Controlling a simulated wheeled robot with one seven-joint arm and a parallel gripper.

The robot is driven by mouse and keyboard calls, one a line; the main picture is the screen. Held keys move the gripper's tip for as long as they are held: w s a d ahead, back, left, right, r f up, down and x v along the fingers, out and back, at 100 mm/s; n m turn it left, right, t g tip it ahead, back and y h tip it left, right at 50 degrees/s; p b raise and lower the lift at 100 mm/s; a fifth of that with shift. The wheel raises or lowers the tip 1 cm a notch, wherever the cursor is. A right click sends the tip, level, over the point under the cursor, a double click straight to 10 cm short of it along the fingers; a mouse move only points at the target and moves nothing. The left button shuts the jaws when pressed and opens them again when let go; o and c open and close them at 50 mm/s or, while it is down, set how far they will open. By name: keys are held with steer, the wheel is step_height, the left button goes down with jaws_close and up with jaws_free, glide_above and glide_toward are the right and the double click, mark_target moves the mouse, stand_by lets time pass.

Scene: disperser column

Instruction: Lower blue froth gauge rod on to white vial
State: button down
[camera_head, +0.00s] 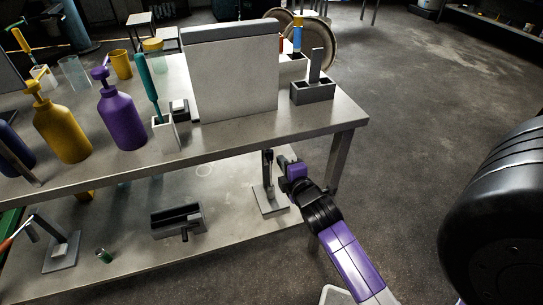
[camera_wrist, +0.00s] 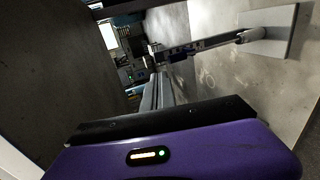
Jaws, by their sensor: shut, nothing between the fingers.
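My gripper (camera_head: 284,163) is shut and empty in the head view, at the right end of the bench's lower shelf. It is beside the upper part of a grey upright stand (camera_head: 268,168); I cannot tell if it touches. The wrist view shows the closed fingers (camera_wrist: 158,92) pointing away, near a stand with a long grey post (camera_wrist: 212,44) and a pale base plate (camera_wrist: 268,30). A small dark blue part (camera_wrist: 178,56) sits on this stand and may be the gauge rod, but it is too small to be sure. I cannot make out a white vial there.
The bench top (camera_head: 340,121) is above my gripper, with its leg (camera_head: 339,165) close behind. A dark grey box with a handle (camera_head: 178,220), a small green vial (camera_head: 104,256) and another stand (camera_head: 62,250) are farther left on the shelf.

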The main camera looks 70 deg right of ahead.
steer(key=s+a, duration=0.2)
steer(key=a, duration=0.1)
steer(key=shift+s+a, duration=0.1)
steer(key=shift+s, duration=0.3)
stand_by(0.5)
steer(key=a+r+m+t+y, duration=0.2)
steer(key=a+r+m+t, duration=0.15)
steer(key=a, duration=0.45)
steer(key=a+r+m+t+y, duration=0.2)
steer(key=a+r+m, duration=0.15)
steer(key=a, duration=0.55)
steer(key=s+a+m+y, duration=0.1)
steer(key=s+a+y, duration=0.7)
steer(key=s+a, duration=0.6)
step_height(320, 180, up, 14)
steer(key=w+a+p, duration=0.2)
steer(key=p, duration=1.1)
steer(key=shift+w+h, duration=0.15)
steer(key=shift+h, duration=0.15)
